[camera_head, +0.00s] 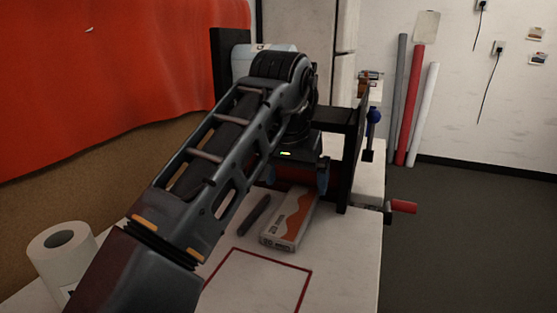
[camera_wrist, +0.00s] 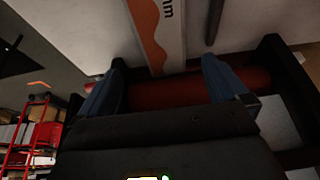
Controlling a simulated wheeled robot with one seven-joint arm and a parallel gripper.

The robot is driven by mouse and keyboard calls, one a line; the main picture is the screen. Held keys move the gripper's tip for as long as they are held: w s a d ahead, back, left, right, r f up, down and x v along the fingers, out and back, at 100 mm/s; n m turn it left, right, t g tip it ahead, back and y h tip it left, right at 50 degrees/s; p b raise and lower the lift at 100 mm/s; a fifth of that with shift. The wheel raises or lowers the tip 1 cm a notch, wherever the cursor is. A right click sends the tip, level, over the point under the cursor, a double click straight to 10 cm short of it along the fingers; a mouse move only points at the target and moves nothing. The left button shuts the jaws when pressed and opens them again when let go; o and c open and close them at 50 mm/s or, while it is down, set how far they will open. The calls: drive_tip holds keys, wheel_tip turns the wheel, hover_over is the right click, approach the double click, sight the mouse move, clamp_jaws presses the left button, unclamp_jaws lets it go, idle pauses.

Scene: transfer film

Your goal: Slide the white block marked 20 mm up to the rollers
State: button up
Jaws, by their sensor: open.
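The white block (camera_head: 288,222) has an orange wave and a 20 mm mark on its near end. It lies flat on the white table, its far end close to the black roller frame (camera_head: 346,160). In the wrist view the block (camera_wrist: 158,32) shows upside down at the top, its end close to the red roller (camera_wrist: 180,90). I cannot tell whether they touch. My gripper (camera_head: 296,186) is open above the block's far end, in front of the frame. In the wrist view its blue fingers (camera_wrist: 163,66) stand apart on either side of the block's end, with nothing gripped.
A dark slim tool (camera_head: 254,213) lies just left of the block. A red outline (camera_head: 307,290) marks the table's near part, which is clear. A paper roll (camera_head: 62,252) stands at the left. A red crank handle (camera_head: 403,207) juts past the table's right edge.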

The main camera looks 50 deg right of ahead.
sight(298, 202)
drive_tip(key=shift+w+d, duration=0.2)
drive_tip(key=shift+w, duration=0.2)
drive_tip(key=shift+b+x, duration=0.3)
drive_tip(key=shift+x, duration=3.6)
drive_tip(key=shift+c, duration=0.3)
drive_tip(key=c, duration=1)
drive_tip(key=o, duration=1.1)
drive_tip(key=shift+c, duration=0.2)
drive_tip(key=shift+p+v, duration=0.3)
drive_tip(key=shift+v, duration=3.65)
